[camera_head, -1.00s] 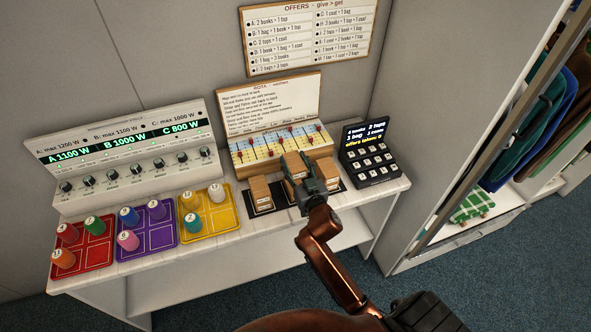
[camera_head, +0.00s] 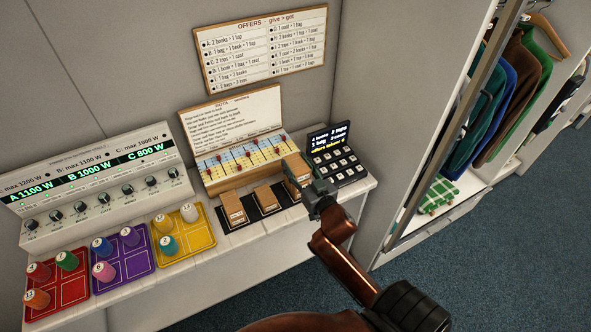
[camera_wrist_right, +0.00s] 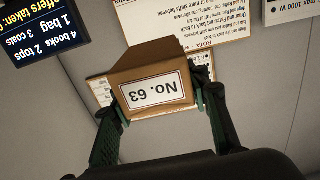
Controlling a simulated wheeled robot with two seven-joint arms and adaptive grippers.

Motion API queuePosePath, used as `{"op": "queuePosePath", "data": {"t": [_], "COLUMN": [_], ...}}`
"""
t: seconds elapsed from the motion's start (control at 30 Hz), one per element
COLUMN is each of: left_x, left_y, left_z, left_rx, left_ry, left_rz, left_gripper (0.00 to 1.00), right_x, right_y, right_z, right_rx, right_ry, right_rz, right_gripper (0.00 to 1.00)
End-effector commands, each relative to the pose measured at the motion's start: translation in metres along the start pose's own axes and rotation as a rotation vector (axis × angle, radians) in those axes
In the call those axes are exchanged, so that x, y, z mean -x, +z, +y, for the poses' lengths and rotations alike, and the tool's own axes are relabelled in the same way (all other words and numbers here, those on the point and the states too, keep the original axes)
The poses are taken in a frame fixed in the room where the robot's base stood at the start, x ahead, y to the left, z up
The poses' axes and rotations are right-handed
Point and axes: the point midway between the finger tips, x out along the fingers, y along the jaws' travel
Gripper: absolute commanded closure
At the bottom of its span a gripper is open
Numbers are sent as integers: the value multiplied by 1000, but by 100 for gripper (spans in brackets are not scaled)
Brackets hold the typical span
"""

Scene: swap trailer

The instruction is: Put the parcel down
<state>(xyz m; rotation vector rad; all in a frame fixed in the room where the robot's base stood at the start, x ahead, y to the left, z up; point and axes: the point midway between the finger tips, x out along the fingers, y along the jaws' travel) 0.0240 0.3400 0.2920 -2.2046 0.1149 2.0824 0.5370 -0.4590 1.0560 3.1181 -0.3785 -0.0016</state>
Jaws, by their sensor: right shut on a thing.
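My right gripper (camera_head: 308,185) is shut on a brown cardboard parcel (camera_head: 296,166) above the right end of the black mat (camera_head: 251,211) on the white bench. In the right wrist view the parcel (camera_wrist_right: 150,72) sits between the two green-and-black fingers, with a white label reading "No. 63", upside down in that picture. My left gripper is not in view.
A black keypad with a lit display (camera_head: 335,155) stands close to the right of the held parcel. The rota board with sliders (camera_head: 240,155) stands behind the mat. Red, purple and yellow trays (camera_head: 205,240) with coloured pegs are at left. A clothes rack stands at right.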

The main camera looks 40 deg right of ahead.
Motion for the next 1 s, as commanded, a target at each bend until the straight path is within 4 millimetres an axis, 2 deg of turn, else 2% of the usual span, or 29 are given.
{"op": "queuePosePath", "data": {"t": [0.1,0.2,0.4,0.63,0.83,1.0], "left_x": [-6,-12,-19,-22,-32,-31], "left_y": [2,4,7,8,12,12], "left_z": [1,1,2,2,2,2], "left_rx": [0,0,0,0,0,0], "left_ry": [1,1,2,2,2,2], "left_rz": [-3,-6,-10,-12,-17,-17], "left_gripper": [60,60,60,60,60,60], "right_x": [-27,-40,-60,-68,-68,-68], "right_y": [14,37,61,71,101,101], "right_z": [14,20,30,33,34,33], "right_rx": [2,0,-1,-1,-1,-1], "right_ry": [1,1,0,-1,0,-1], "right_rz": [1,-3,0,1,-2,1], "right_gripper": [85,85,85,85,85,85]}}
